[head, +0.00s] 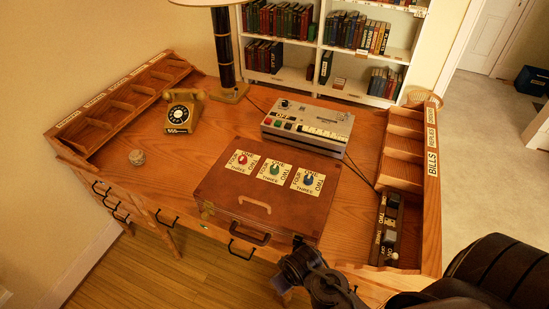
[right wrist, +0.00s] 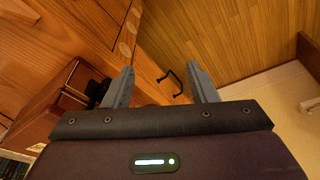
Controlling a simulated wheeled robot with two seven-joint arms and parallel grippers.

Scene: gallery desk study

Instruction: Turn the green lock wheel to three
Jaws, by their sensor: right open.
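The green lock wheel (head: 275,169) is the middle of three wheels on the lid of a closed brown case (head: 225,190) on the desk. Its cream plate carries number words around it, with ONE at the far side and THREE at the near side. The wheel's exact setting is too small to read. A red wheel (head: 242,160) is on its left and a blue wheel (head: 308,179) on its right. My right gripper (right wrist: 162,86) is open and empty, low by the desk's front, nearer than the case and apart from the wheels. My left gripper is out of view.
A grey machine (head: 308,125) stands behind the case. A telephone (head: 182,112) and lamp (head: 227,60) stand farther back. A pigeonhole rack (head: 405,150) and a switch box (head: 388,235) line the right side. Free desk top lies left of the case. Drawer handles (right wrist: 172,80) stick out in front.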

